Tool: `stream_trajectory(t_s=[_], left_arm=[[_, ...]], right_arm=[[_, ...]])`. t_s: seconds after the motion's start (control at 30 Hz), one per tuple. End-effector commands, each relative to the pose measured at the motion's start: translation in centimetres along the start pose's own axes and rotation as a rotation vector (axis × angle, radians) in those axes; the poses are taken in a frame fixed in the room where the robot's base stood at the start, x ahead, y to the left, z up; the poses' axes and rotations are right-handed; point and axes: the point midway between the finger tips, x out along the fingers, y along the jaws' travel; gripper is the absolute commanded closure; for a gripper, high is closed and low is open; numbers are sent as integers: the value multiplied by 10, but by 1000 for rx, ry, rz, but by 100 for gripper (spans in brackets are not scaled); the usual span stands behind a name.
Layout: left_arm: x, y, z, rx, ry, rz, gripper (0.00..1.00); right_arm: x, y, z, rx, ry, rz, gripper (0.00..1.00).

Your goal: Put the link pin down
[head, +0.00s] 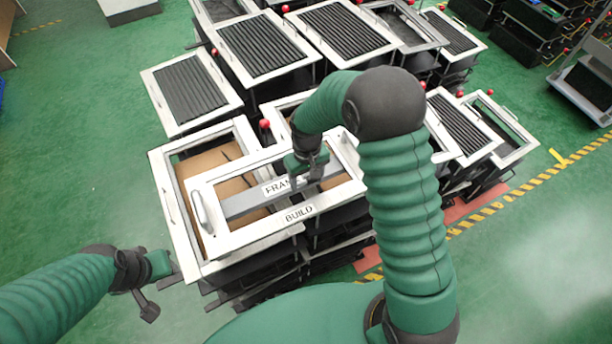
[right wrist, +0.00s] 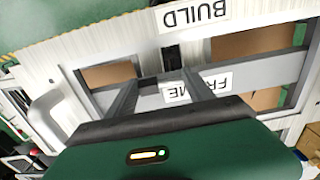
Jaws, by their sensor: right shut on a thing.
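My right gripper (head: 308,172) is low over the grey bar marked FRAME (head: 240,203), which lies across the white-rimmed BUILD tray (head: 245,238). In the right wrist view its two fingers (right wrist: 163,76) reach down to the bar on both sides of the label. A small dark piece (right wrist: 172,57) shows at the fingertips, near the BUILD label; it looks like the link pin, held in the shut gripper. Whether it touches the bar is unclear. My left gripper (head: 162,292) is at the lower left, apart from the fixtures, its fingers spread and empty.
A white handle (head: 200,210) stands at the BUILD tray's left end. Brown board (head: 208,165) shows inside the white frame behind. Several carts with black ribbed tops (head: 262,45) and red knobs fill the back. Green floor (head: 90,150) is clear at the left.

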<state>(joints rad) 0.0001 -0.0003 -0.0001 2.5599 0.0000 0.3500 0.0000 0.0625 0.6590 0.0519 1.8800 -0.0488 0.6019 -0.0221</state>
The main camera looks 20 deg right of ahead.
Motion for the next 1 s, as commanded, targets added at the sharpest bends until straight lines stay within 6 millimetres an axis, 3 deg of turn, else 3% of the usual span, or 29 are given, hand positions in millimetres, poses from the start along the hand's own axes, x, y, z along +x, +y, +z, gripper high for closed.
stream_trajectory(t_s=[0.27,0.3,0.47,0.83,1.0], left_arm=[[2,0,0,0,-1,0,64],[2,0,1,0,-1,0,64],[1,0,0,0,-1,0,64],[2,0,0,0,0,0,64],[9,0,2,0,0,0,64]], right_arm=[[4,0,-2,0,0,0,84],[5,0,-2,0,0,0,38],[4,0,-1,0,1,0,17],[-2,0,-2,0,2,0,17],[-37,0,-3,0,8,1,17]])
